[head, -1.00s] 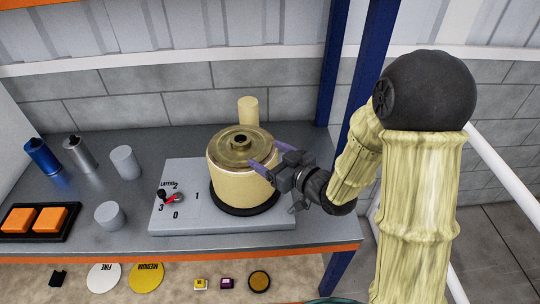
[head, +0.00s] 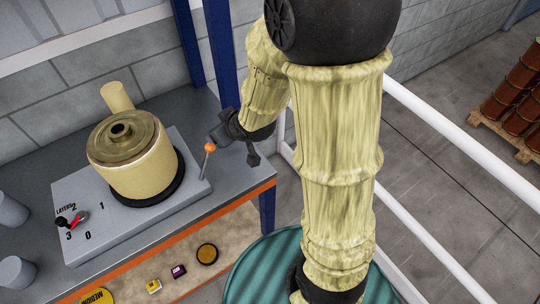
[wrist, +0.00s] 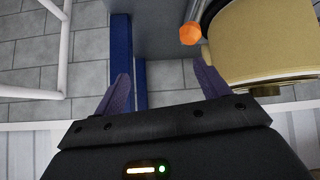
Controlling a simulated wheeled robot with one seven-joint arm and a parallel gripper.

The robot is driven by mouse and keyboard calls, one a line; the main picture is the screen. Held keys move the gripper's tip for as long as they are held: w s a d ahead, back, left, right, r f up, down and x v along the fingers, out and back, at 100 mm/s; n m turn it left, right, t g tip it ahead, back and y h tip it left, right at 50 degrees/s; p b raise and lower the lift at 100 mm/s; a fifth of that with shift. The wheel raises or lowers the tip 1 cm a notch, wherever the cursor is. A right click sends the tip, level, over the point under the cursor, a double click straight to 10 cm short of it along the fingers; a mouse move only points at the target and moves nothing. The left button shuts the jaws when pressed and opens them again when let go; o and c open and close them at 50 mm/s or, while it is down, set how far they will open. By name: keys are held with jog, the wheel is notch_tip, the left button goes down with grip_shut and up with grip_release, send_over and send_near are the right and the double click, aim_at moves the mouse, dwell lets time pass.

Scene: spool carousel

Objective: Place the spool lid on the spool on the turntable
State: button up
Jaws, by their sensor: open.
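The spool lid (head: 122,138), a brassy disc with a raised hub, lies on top of the cream spool (head: 138,178). It looks level and roughly centred. The spool stands upright on the dark turntable disc (head: 176,192). In the wrist view the spool's side (wrist: 262,40) fills the upper right. My gripper is open and empty in the wrist view (wrist: 163,76), its purple fingers wide apart. It is beside the spool, clear of it and the lid.
A lever with an orange knob (head: 209,147) stands at the right of the grey base (head: 105,215), close to my gripper; the knob also shows in the wrist view (wrist: 191,35). A red-handled dial (head: 72,220) is at the left. A blue post (head: 218,55) rises behind.

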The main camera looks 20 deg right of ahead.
jog(key=s+d+m+g+h, duration=0.2)
jog(key=s+d+m+g, duration=0.2)
jog(key=s+d, duration=0.3)
jog(key=s+g, duration=0.1)
jog(key=s, duration=0.4)
jog(key=shift+s+d+m+g+h, duration=0.25)
jog(key=shift+s+m+g+h, duration=0.05)
jog(key=shift+s+m+g, duration=0.1)
jog(key=shift+w+f, duration=0.1)
